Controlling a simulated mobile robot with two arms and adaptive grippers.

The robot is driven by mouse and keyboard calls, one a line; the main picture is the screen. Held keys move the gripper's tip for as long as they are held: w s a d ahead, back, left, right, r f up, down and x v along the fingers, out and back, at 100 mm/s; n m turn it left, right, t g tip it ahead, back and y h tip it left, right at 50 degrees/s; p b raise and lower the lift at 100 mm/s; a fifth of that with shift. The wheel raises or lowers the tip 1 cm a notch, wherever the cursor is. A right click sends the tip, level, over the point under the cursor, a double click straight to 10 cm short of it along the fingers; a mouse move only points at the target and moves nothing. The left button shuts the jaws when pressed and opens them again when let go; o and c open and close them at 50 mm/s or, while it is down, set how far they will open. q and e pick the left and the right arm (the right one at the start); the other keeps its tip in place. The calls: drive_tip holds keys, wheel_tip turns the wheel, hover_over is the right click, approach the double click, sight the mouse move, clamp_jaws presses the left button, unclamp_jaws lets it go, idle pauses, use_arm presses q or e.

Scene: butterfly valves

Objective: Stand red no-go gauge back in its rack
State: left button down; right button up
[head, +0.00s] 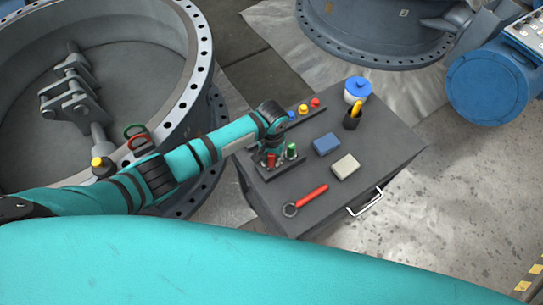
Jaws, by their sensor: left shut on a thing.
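The gauge rack (266,174) is a small dark block near the left edge of the grey cabinet top. A green gauge (291,151) stands upright in its right part. The red no-go gauge (271,161) shows just below my left gripper (272,148), in the left part of the rack area. My left gripper points down and is shut on the red gauge. The gauge looks upright; its lower end is too small to tell whether it is fully seated. My right gripper is not in view.
A large valve flange (203,80) stands left.

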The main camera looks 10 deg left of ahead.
use_arm(q)
drive_tip(key=c, duration=1)
unclamp_jaws()
drive_tip(key=shift+o, duration=0.4)
drive_tip(key=o, duration=0.4)
wheel_tip(320, 180, up, 7)
drive_tip(key=p, duration=0.8)
